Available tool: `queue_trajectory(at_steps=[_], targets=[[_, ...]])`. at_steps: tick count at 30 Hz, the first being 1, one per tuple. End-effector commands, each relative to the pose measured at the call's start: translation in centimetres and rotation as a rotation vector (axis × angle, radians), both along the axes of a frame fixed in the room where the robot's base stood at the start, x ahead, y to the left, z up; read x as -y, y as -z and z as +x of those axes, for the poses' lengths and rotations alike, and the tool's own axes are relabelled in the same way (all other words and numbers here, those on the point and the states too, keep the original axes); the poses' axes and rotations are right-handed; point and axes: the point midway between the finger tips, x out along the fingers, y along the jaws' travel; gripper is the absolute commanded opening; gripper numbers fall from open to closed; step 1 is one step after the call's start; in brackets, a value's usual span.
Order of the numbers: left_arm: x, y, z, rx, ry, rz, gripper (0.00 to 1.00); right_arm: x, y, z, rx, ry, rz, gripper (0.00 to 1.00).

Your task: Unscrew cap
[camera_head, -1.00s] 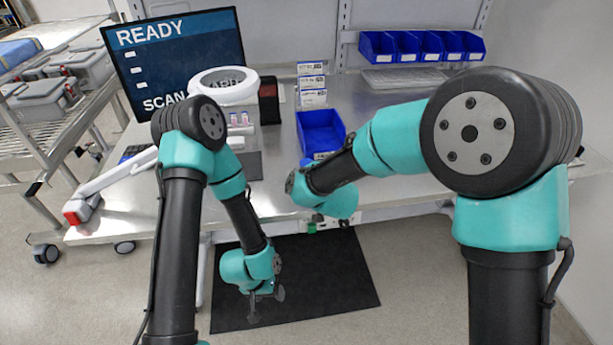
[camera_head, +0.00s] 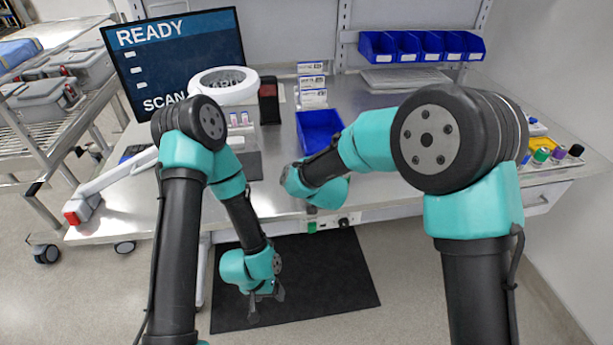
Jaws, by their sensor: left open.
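Several small capped items, one with a green cap (camera_head: 541,155) and one with a purple cap (camera_head: 558,152), stand at the right end of the bench, partly behind my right arm. Two small vials with pinkish labels (camera_head: 239,119) stand near the white ring-shaped device. Which cap is the task's cap I cannot tell. My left gripper (camera_head: 266,296) is open and empty, low over the dark floor mat in front of the bench. My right gripper (camera_head: 311,209) is mostly hidden by its wrist near the bench's front edge; its fingers and anything in them cannot be made out.
The metal bench (camera_head: 380,110) carries a blue tray (camera_head: 319,131), a white ring-shaped device (camera_head: 223,86) and a monitor (camera_head: 176,57). Blue bins (camera_head: 421,46) hang at the back right. A wire cart (camera_head: 50,140) stands left. The dark mat (camera_head: 340,280) lies clear below.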

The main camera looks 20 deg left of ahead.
Motion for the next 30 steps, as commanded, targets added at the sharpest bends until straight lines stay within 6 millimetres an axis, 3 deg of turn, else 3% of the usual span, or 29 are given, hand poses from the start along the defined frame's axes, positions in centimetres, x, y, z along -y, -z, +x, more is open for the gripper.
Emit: queue_trajectory(at_steps=[8,26,30], targets=[[0.00,0.00,0.00,0.000,0.000,0.000,0.69,0.01,-0.01,-0.03,0.000,0.000,0.000,0.73],[0.00,0.00,0.00,0.000,0.000,0.000,0.69,0.00,-0.04,-0.03,0.001,0.000,0.001,0.16],[0.00,0.00,0.00,0.000,0.000,0.000,0.69,0.01,-0.04,-0.03,0.000,0.000,0.000,0.14]])
